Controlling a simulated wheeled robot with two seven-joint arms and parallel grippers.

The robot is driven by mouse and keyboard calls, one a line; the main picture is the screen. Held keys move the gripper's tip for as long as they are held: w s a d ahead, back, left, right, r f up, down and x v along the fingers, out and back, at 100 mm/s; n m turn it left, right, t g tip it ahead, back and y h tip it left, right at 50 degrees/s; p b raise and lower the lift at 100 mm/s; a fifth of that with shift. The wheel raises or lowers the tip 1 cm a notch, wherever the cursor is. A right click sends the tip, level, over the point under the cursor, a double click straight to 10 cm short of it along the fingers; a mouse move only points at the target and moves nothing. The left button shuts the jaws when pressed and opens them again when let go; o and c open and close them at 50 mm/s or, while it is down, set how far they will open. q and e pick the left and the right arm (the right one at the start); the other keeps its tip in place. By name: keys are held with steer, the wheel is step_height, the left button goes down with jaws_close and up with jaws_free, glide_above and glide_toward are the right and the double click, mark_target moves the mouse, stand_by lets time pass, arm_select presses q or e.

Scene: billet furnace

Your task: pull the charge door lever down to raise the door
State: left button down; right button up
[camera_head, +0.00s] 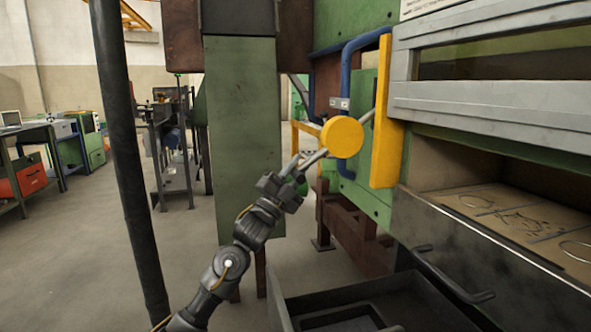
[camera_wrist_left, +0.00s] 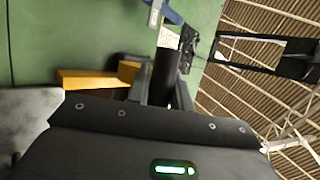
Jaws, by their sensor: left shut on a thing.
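The charge door lever (camera_head: 311,158) is a thin grey rod that runs through a round yellow disc (camera_head: 342,137) beside the furnace. It slants down to the left from the disc. My left gripper (camera_head: 293,172) is at the lever's lower left end and shut on it. In the left wrist view a dark cylindrical grip (camera_wrist_left: 165,75) stands between the fingers. The charge door (camera_head: 490,105), a grey panel, is at the right of the head view, with an open gap below it. My right gripper is not in view.
A yellow upright guard (camera_head: 384,120) stands just right of the disc. A green post (camera_head: 240,140) rises behind my left arm. A dark tray (camera_head: 345,310) and a black bar handle (camera_head: 450,278) are low at the front. Open floor lies to the left.

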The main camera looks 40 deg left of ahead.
arm_select(q)
steer(key=shift+d+h, duration=0.3)
steer(key=c, duration=1.6)
jaws_free()
steer(key=shift+c, duration=0.2)
steer(key=o, duration=0.4)
steer(key=shift+d+r, duration=0.1)
steer(key=shift+d, duration=0.05)
steer(key=shift+a, duration=0.25)
steer(key=v, duration=1.1)
steer(key=shift+d, duration=0.1)
